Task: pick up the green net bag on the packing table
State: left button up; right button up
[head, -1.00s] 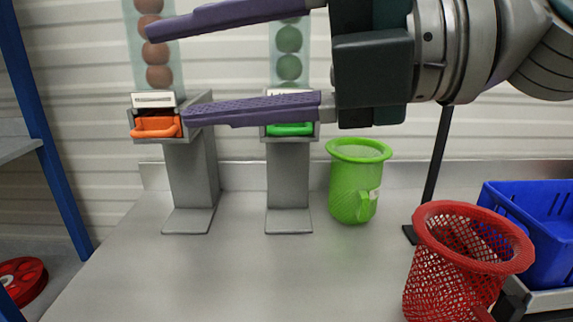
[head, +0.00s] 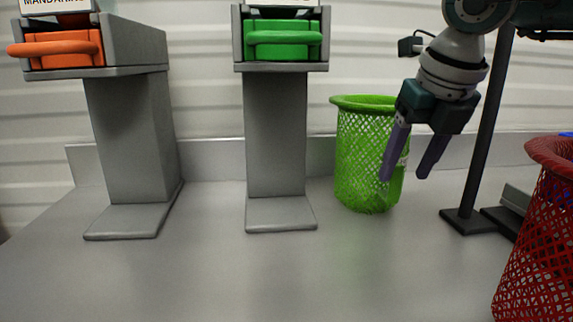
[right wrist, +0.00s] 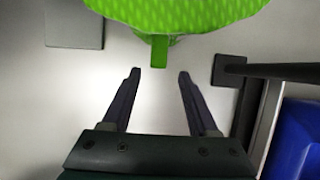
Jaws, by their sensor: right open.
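The green net bag (head: 362,150) stands upright on the grey packing table (head: 215,275), right of the green-handled clipper. Its rim is wide and open at the top. My right gripper (head: 403,176) points down, its two purple fingers apart and empty. In the head view it overlaps the bag's right side. In the right wrist view, the bag (right wrist: 180,12) is at the top edge, with a green tab (right wrist: 159,50) hanging toward the gap between the open fingertips (right wrist: 158,75). The fingers look apart from the tab. My left gripper is out of view.
A clipper stand with a green handle (head: 284,38) is left of the bag; one with an orange handle (head: 56,48) is farther left. A black pole (head: 485,130) stands right of the bag. A red net bag (head: 545,240) is at the right edge. The front table area is clear.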

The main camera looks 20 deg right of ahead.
aim_at(396, 186)
jog(key=x, duration=0.5)
jog(key=shift+a, duration=0.2)
grip_shut()
dwell(0.3)
